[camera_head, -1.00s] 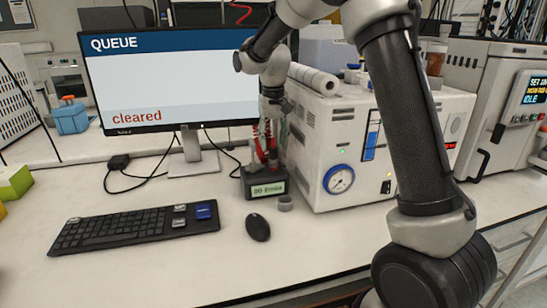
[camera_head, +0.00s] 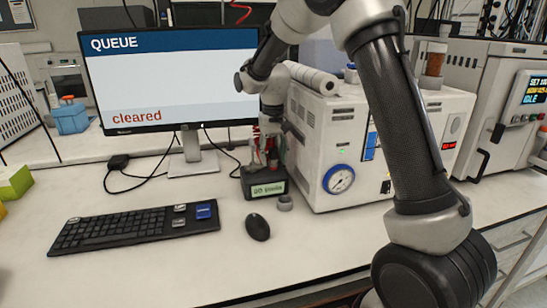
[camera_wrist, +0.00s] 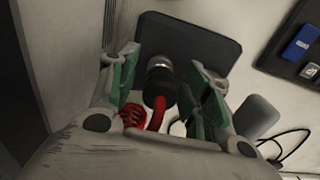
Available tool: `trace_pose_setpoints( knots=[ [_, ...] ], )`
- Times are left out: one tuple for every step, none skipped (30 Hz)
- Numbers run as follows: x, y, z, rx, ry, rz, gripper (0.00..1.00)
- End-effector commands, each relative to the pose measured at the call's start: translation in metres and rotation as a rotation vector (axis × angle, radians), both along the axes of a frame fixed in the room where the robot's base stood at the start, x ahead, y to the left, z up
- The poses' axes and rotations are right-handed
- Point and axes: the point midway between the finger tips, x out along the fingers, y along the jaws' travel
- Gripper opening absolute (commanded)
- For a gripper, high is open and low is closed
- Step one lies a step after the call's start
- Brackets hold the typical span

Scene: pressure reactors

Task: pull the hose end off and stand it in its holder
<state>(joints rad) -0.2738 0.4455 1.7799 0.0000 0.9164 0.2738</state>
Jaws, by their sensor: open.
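The hose end (camera_wrist: 158,78) has a dark body with a pale metal ring and a red hose bending away from it. In the wrist view it stands between the two green-padded fingers of my gripper (camera_wrist: 163,70), which is open around it. A dark block (camera_wrist: 205,30) lies beneath it. In the head view the same block (camera_head: 249,188), with a pale green label, sits in front of the white cabinet. My gripper (camera_head: 271,150) points down over it and largely hides the hose end. I cannot tell which part is the holder.
The white cabinet (camera_head: 345,115) with a blue-rimmed gauge stands close on the right. A monitor (camera_head: 175,75) is close behind on the left. A small grey knob (camera_head: 285,203), a mouse (camera_head: 257,227) and a keyboard (camera_head: 130,228) lie in front. The front bench is otherwise clear.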

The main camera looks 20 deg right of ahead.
Motion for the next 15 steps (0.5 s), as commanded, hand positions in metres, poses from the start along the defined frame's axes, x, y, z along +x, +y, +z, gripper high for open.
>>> trace_pose_setpoints(
  knots=[
    [0.0001,0.0,0.0001,0.0,0.0,0.0,0.48],
    [0.0,0.0001,0.0001,0.0,0.0,0.0,0.48],
    [0.0001,0.0001,0.0002,0.0,0.0,0.0,0.48],
    [0.0,0.0001,0.0002,0.0,0.0,0.0,0.48],
    [0.0,0.0001,0.0002,0.0,0.0,0.0,0.48],
    [0.0001,0.0001,0.0002,0.0,0.0,0.0,0.48],
    [0.0001,0.0001,0.0002,0.0,0.0,0.0,0.48],
    [0.0001,0.0001,0.0002,0.0,0.0,0.0,0.48],
    [0.0001,0.0001,0.0002,0.0,0.0,0.0,0.48],
    [0.0001,0.0001,0.0002,0.0,0.0,0.0,0.48],
    [0.0001,0.0001,0.0002,0.0,0.0,0.0,0.48],
    [0.0001,0.0,0.0002,0.0,0.0,0.0,0.48],
    [0.0001,0.0,0.0002,0.0,0.0,0.0,0.48],
    [0.0001,0.0,0.0002,0.0,0.0,0.0,0.48],
    [0.0001,0.0,0.0002,0.0,0.0,0.0,0.48]
  ],
)
